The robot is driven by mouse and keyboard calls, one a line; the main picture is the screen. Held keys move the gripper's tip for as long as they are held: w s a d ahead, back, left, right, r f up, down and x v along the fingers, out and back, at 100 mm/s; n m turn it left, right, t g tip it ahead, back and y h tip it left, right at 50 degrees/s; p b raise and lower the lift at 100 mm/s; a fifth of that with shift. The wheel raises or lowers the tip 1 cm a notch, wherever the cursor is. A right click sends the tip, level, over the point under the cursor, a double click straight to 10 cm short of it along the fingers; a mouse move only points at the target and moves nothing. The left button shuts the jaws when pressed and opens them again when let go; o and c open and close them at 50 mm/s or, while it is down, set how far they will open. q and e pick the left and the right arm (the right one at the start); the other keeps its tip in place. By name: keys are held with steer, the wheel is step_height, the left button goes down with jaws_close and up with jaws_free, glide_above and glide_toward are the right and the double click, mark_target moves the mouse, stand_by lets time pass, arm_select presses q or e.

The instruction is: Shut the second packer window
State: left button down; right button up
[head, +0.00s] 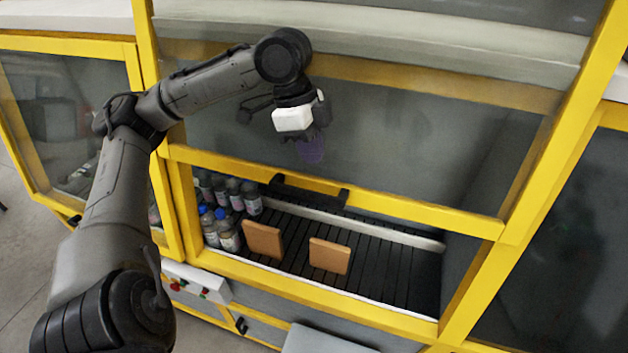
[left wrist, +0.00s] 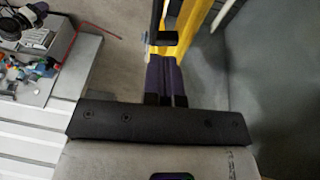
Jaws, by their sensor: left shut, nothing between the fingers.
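The packer window (head: 400,150) is a glass pane in a yellow frame, raised, with an open gap below its lower yellow bar. A black handle (head: 308,190) is fixed on that bar. My left gripper (head: 311,152) has purple fingers, points down in front of the glass and shows just above the handle in the head view. In the left wrist view its fingers (left wrist: 166,80) are together and empty. A black piece, likely the handle (left wrist: 162,38), and the yellow frame (left wrist: 190,30) lie just past the fingertips; contact is unclear. My right gripper is not in view.
Behind the gap, several bottles (head: 228,238) and two brown boxes (head: 263,239) (head: 329,256) stand by a dark slatted conveyor (head: 385,270). A button box (head: 195,281) sits below left. Another glazed yellow-framed panel (head: 70,120) stands at left.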

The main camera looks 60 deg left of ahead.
mark_target(317, 193)
arm_select(q)
steer(key=x, duration=0.3)
steer(key=b+x, duration=0.1)
steer(key=shift+s+f, duration=0.2)
steer(key=shift+s, duration=0.05)
steer(key=shift+s+d+f, duration=0.1)
steer(key=shift+f, duration=0.4)
steer(key=shift+s+d+f, duration=0.1)
steer(key=shift+s+f, duration=0.05)
steer(key=shift+f, duration=0.35)
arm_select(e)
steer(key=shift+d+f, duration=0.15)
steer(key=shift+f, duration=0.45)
